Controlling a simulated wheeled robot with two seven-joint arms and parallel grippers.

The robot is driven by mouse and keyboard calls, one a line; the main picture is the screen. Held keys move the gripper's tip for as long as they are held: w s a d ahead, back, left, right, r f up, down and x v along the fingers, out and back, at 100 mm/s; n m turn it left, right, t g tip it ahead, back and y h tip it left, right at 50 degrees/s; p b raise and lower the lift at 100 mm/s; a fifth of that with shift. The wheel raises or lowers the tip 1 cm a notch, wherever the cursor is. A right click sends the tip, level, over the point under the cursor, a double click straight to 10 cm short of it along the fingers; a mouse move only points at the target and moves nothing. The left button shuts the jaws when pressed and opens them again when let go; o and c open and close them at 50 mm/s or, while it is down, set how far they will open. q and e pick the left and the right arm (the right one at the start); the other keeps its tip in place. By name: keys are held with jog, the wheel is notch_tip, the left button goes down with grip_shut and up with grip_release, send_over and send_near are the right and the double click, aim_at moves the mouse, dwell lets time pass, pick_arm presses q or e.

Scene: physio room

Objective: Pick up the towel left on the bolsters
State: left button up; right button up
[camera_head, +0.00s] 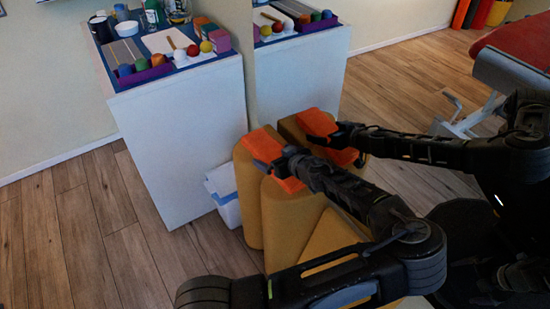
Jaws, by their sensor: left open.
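An orange towel (262,144) lies draped over the top of the mustard-yellow bolsters (247,205), which stand upright beside the white cabinet. My left gripper (272,164) reaches in from the lower right across the towel's middle. It is open, with its tips at the cloth. Orange cloth shows on both sides of it. I cannot tell whether cloth lies between the jaws. The towel, bolsters and my arm appear again farther right, apparently as a mirror reflection. My right gripper is not in view.
A white cabinet (184,140) with balls, a purple tray (146,75) and bottles on top stands left of the bolsters. A yellow wedge (330,236) is below my forearm. The wood floor (75,240) at left is clear.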

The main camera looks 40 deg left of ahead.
aim_at(275, 154)
pick_arm(q)
jog(key=shift+c, duration=0.2)
jog(key=c, duration=1.3)
jog(key=shift+r, duration=0.1)
notch_tip(275, 154, up, 10)
jog(key=shift+f+p, duration=0.1)
jog(key=shift+p, duration=0.55)
jog(key=shift+c, duration=0.2)
